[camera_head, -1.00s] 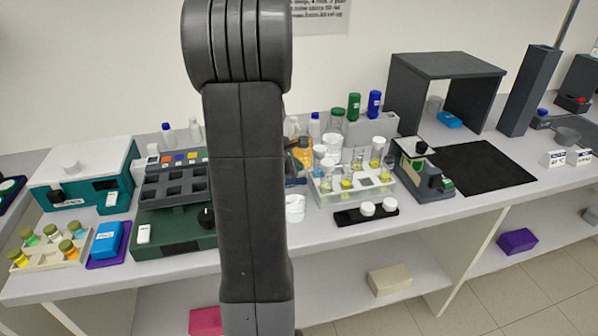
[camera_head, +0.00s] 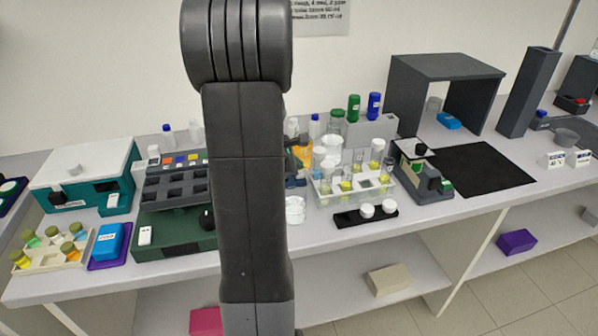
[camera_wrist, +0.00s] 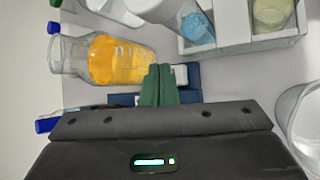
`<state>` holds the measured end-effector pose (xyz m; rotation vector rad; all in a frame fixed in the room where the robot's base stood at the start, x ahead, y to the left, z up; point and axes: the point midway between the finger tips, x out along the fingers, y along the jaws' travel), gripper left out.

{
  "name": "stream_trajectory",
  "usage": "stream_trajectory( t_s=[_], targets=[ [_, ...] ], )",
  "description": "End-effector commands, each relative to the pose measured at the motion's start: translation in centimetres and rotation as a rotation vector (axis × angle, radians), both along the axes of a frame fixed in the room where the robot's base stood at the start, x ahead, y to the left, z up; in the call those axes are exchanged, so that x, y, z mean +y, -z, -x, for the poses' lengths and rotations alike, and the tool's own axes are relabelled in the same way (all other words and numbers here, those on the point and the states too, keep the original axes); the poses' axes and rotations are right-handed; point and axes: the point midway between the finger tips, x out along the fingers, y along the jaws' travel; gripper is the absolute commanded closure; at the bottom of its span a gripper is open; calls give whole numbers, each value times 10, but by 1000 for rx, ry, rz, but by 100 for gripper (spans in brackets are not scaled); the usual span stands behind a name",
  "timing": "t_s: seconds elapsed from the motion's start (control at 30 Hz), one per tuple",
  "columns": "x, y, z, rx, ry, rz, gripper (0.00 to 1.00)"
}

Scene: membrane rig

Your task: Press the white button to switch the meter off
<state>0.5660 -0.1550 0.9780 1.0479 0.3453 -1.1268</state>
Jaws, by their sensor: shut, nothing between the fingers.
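My gripper (camera_wrist: 157,84) is shut and empty, its green fingertips together in the wrist view. They are over a dark blue device (camera_wrist: 194,96), which the fingers and gripper body partly hide. A small pale patch (camera_wrist: 180,76) shows on the device just right of the fingertips; I cannot tell whether it is the white button. Whether the fingertips touch the device is not clear. In the head view, my arm hides most of this area, and only a bit of dark blue (camera_head: 296,183) shows at its right edge.
A flask of orange liquid (camera_wrist: 115,60) stands close left of the fingertips. A clear rack (camera_head: 325,199) of vials and white caps (camera_head: 367,211) is to the right. A green box (camera_head: 175,240) and a teal box (camera_head: 118,200) stand left of my arm.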

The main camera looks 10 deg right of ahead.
Motion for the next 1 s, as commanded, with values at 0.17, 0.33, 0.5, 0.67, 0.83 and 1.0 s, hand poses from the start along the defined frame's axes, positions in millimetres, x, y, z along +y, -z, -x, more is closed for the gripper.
stream_trajectory(
  t_s=[0.17, 0.33, 0.5, 0.67, 0.83, 1.0],
  targets=[
    [0, -3, 0, 0, 0, 0, 100],
    [0, -19, 0, -1, 0, 0, 100],
    [0, -37, 0, -1, 1, -1, 100],
    [0, -53, 0, -1, 1, 0, 100],
    [0, -61, 0, 1, 1, 0, 100],
    [0, -60, 0, 0, 0, 0, 100]
  ],
)
